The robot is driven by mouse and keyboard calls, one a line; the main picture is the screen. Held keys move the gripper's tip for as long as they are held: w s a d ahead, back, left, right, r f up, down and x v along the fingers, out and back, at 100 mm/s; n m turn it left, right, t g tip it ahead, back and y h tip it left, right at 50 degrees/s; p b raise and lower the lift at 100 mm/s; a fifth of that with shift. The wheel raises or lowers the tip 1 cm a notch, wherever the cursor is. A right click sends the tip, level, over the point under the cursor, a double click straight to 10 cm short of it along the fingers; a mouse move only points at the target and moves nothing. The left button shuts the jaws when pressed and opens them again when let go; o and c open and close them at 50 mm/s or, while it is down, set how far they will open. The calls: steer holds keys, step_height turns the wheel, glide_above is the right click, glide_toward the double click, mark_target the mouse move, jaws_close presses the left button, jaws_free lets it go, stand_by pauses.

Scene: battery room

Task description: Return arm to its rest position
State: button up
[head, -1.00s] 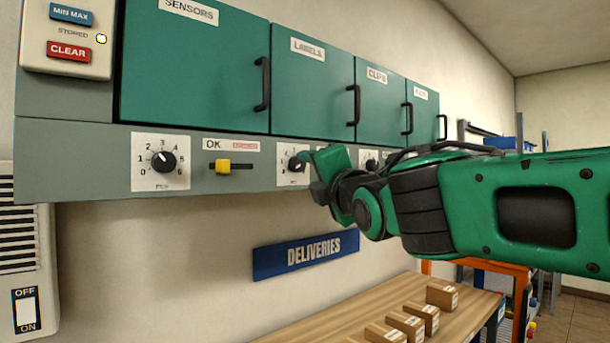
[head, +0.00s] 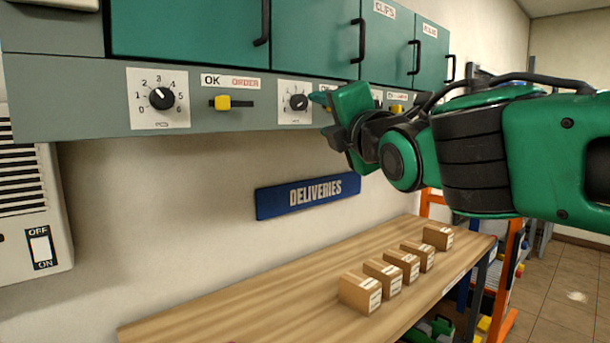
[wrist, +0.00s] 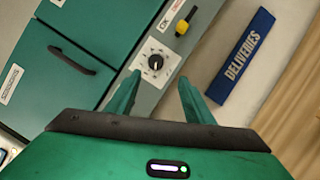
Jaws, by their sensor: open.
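My gripper (head: 318,102) is at the end of my green arm, in front of the grey control strip below the green cabinets in the head view. In the wrist view its two green fingers (wrist: 158,98) stand apart with nothing between them. Beyond the fingertips is a dial (wrist: 155,63) on a white plate; the fingers look clear of it, though the exact gap cannot be told. In the head view this dial (head: 297,102) shows just left of the gripper.
Green cabinets (head: 190,30) with black handles hang above the strip. Another dial (head: 162,98) and a yellow slider (head: 222,102) are to the left. A blue DELIVERIES sign (head: 308,195) is on the wall. Below, a wooden table (head: 230,310) bears several cardboard boxes (head: 360,290).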

steer(key=s+d+f+m+g+h, duration=0.2)
steer(key=d+f+m+g+h, duration=0.2)
steer(key=d+f+m, duration=0.65)
steer(key=s+d+f+m+g+h, duration=0.2)
steer(key=d+f+m+g+h, duration=0.3)
steer(key=d+f, duration=1.05)
steer(key=s+d+f+m+g+y, duration=0.1)
steer(key=s+d+f+m+g, duration=0.5)
steer(key=s+f+m, duration=0.4)
steer(key=s+d+f+m+g+y, duration=0.1)
steer(key=s+f+m+g, duration=0.1)
steer(key=s, duration=0.6)
steer(key=s+f+m+g+y, duration=0.1)
steer(key=s+f+m+g, duration=0.1)
steer(key=s+f+m, duration=0.3)
steer(key=s, duration=0.3)
steer(key=shift+s+d+y, duration=0.15)
steer(key=shift+d+y, duration=0.2)
steer(key=shift+y, duration=0.05)
steer(key=shift+f, duration=0.1)
steer(key=shift+w+f, duration=0.25)
steer(key=shift+w, duration=0.4)
